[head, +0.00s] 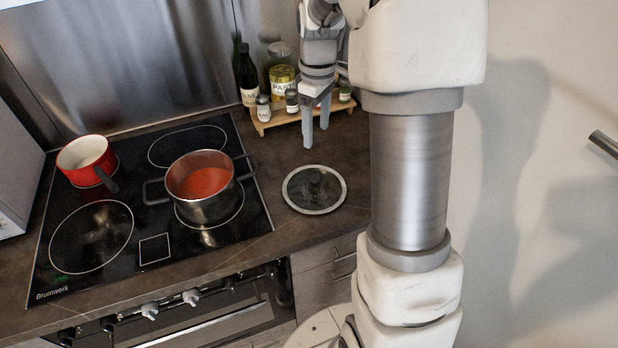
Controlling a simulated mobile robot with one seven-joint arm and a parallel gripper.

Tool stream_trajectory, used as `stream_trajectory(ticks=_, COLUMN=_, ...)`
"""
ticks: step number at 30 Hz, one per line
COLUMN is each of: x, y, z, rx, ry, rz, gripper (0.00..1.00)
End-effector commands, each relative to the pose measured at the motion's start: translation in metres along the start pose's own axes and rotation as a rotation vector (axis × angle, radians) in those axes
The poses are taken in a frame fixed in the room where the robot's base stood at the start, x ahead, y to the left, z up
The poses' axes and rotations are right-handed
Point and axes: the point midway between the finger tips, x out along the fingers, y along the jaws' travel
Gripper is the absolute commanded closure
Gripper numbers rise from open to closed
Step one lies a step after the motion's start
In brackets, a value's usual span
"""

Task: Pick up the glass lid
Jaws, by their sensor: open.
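The glass lid (300,197) lies flat on the dark countertop, right of the hob. It is round with a light rim and a dark knob (315,178) at its middle. My gripper (316,142) points down above and behind the lid, near the front of the wooden rack. Its two fingers are apart with nothing between them. It does not touch the lid.
A steel pot with red sauce (201,180) stands on the hob (150,215), left of the lid. A red saucepan (84,155) is at the far left. A wooden rack (275,118) with bottles and jars stands behind. Bare countertop (265,165) surrounds the lid.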

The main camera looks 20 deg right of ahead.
Motion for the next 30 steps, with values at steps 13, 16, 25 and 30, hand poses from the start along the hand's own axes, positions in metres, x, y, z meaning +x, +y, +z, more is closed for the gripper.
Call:
stream_trajectory(ticks=13, x=0.091, y=-0.002, z=0.001, rx=0.000, ry=-0.002, rz=-0.003, gripper=0.23)
stream_trajectory(ticks=16, x=0.099, y=-0.002, z=0.000, rx=0.001, ry=-0.001, rz=-0.002, gripper=0.23)
stream_trajectory(ticks=25, x=0.131, y=-0.006, z=0.003, rx=0.001, ry=-0.004, rz=-0.004, gripper=0.23)
stream_trajectory(ticks=30, x=0.150, y=-0.005, z=0.002, rx=0.002, ry=-0.001, rz=-0.001, gripper=0.23)
